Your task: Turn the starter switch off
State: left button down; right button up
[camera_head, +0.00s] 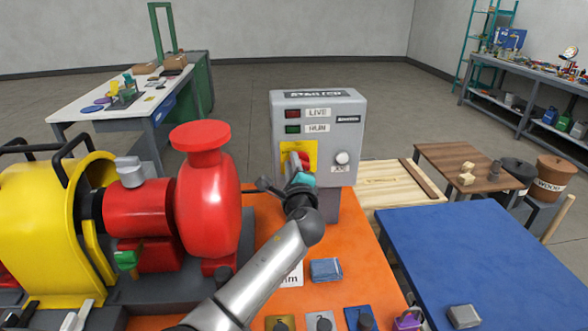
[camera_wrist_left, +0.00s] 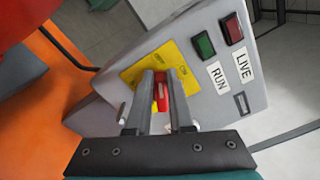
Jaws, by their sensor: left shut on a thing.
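The grey starter box (camera_head: 350,138) stands at the far end of the orange bench, with its LIVE and RUN lamps on the front. Its red switch handle (camera_head: 307,160) sits on a yellow plate (camera_head: 288,149), partly hidden by my gripper. My left gripper (camera_head: 304,174) is at the switch. In the left wrist view, the fingers of my left gripper (camera_wrist_left: 160,98) are closed on the sides of the red switch handle (camera_wrist_left: 162,90), over the yellow plate (camera_wrist_left: 186,54). The exact angle of the handle against the plate's markings is hard to read. My right gripper is not in view.
The red pump (camera_head: 208,200) and yellow guard (camera_head: 50,220) stand left of my arm. A white knob (camera_head: 342,158) is on the box right of the switch. A blue-topped table (camera_head: 480,250) is at right.

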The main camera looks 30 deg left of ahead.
pick_arm(q)
jog(key=n+b, duration=0.1)
jog(key=n, duration=0.1)
jog(key=f+n+b, duration=0.1)
jog(key=n+b, duration=0.1)
jog(key=n, duration=0.1)
jog(key=shift+a+f+n, duration=0.1)
jog(key=shift+f+n, duration=0.05)
jog(key=shift+n, duration=0.15)
jog(key=shift+b, duration=0.3)
jog(key=c, duration=0.8)
grip_release()
jog(key=shift+s, duration=0.1)
jog(key=v, duration=1.5)
jog(key=shift+p, duration=0.3)
